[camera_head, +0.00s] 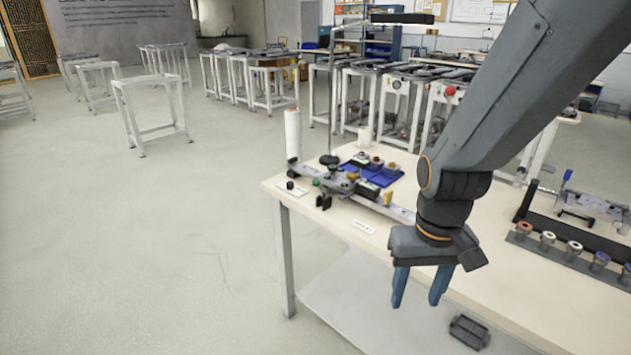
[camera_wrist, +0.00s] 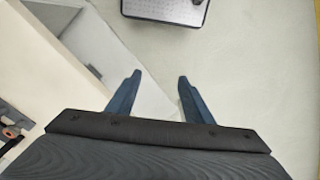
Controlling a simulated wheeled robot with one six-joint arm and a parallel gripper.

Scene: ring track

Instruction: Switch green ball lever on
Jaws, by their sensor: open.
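A small green ball (camera_head: 316,182) shows in the head view at the near-left end of a metal fixture (camera_head: 345,186) on the table. It is small in the picture, and its lever's position cannot be told. My gripper (camera_head: 417,298) hangs pointing down by the table's front edge, to the right of the green ball and well apart from it. Its two blue fingers are spread with nothing between them. The wrist view also shows the open fingers (camera_wrist: 158,78) and not the green ball.
The table (camera_head: 475,235) carries a white roll (camera_head: 292,134), a blue tray (camera_head: 385,179) and a rack of several knobs (camera_head: 570,252) at right. A lower shelf (camera_head: 370,305) lies beneath. The floor (camera_head: 130,240) at left is open.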

